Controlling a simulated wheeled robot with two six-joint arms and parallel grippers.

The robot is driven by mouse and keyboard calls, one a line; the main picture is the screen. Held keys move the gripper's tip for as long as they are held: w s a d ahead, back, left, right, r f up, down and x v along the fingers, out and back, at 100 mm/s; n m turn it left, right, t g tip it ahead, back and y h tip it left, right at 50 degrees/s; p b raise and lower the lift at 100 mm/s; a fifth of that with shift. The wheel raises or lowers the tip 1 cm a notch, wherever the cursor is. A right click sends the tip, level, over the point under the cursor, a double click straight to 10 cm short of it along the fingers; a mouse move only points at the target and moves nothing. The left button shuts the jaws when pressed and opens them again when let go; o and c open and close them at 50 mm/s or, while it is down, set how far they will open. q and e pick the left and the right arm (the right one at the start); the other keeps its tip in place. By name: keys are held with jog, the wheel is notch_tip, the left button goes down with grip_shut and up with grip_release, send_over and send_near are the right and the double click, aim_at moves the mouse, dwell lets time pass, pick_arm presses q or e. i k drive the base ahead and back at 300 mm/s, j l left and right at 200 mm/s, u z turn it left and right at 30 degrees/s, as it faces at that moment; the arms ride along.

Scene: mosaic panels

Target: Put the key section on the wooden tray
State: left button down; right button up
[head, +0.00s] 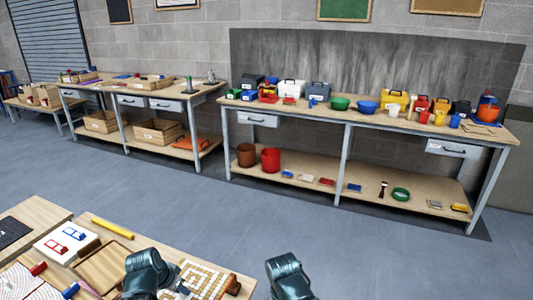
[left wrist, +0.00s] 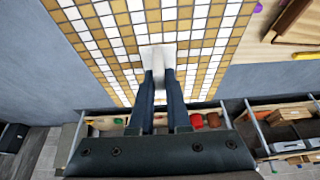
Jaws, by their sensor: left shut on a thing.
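The key section is a panel of white and tan tiles (head: 205,279) at the bottom centre of the head view. It fills the upper middle of the left wrist view (left wrist: 110,35). My left gripper (head: 180,289) is at the panel's left part. In the left wrist view its dark fingers (left wrist: 160,75) are shut on a pale grip piece on the panel. Whether the panel touches the table is unclear. The wooden tray (head: 103,266) lies left of my left arm, partly hidden by it. Only a link of my right arm shows; its gripper is out of view.
A yellow bar (head: 112,228) lies behind the tray. A white box with red and blue pictures (head: 67,243) stands to its left, near a dark mat (head: 14,231). Another tiled panel (head: 22,284) lies front left. Loaded benches (head: 370,113) stand across open floor.

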aim_at(109, 265)
jog(key=i+l+z, duration=0.2)
jog(key=i+l, duration=0.2)
jog(key=i+l+z, duration=0.25)
jog(key=i, duration=0.3)
jog(key=i+l+z, duration=0.2)
jog(key=i, duration=0.25)
jog(key=i+l, duration=0.1)
jog(key=i, duration=1.35)
jog(key=i+u, duration=0.6)
jog(key=u, duration=0.25)
jog(key=i+l+u, duration=0.1)
jog(key=i+u, duration=0.3)
jog(key=i+j+u, duration=0.15)
jog(key=u, duration=0.3)
jog(key=i+u, duration=0.35)
jog(key=u, duration=0.15)
jog(key=i+u, duration=0.25)
jog(key=u, duration=0.2)
jog(key=i+u, duration=0.45)
jog(key=i, duration=0.25)
jog(key=i+l+u, duration=0.2)
jog(key=i+u, duration=0.25)
jog(key=i, duration=0.25)
jog(key=i+u, duration=0.35)
jog(key=i+l+u, duration=0.15)
jog(key=i+u, duration=0.2)
